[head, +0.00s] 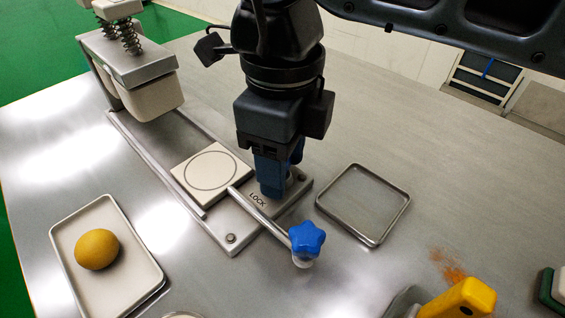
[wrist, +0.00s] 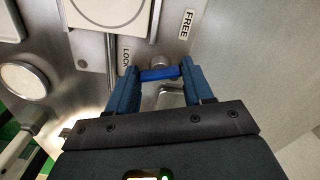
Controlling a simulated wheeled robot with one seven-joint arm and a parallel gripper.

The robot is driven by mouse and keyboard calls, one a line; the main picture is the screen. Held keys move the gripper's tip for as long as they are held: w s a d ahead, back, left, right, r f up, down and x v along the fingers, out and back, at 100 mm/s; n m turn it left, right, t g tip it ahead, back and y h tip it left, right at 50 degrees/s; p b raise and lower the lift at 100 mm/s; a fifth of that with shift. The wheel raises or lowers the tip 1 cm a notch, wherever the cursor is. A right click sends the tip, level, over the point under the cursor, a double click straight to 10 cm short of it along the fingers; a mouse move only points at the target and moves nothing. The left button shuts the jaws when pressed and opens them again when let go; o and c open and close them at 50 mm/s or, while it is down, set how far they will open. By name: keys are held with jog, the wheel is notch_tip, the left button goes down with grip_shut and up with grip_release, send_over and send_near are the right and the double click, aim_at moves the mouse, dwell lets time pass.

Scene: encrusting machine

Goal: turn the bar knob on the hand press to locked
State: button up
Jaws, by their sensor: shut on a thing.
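The hand press has a grey metal base (head: 229,239) with a raised press head (head: 150,95) at its far left. The blue bar knob (wrist: 158,74) sits on the base's right part and spans the gap between my fingertips in the wrist view. My gripper (head: 272,190) points down over it and is shut on it; the fingers hide the knob in the head view. The LOCK label (wrist: 126,57) lies just left of the knob, and the FREE label (wrist: 187,24) lies farther up and right. The bar's left end is near LOCK.
A rod with a blue star knob (head: 306,238) sticks out in front of my gripper. A square plate (head: 212,172) lies on the base. An empty tray (head: 363,203) is at right, a tray (head: 75,242) with a yellow ball (head: 96,249) at left. A yellow-handled tool (head: 470,297) lies front right.

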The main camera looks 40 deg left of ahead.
jog(key=shift+m+b, duration=0.7)
jog(key=shift+m, duration=1.3)
jog(key=o, duration=1)
jog(key=shift+o, duration=0.2)
jog(key=shift+r+p, duration=0.5)
jog(key=shift+r, duration=3.4)
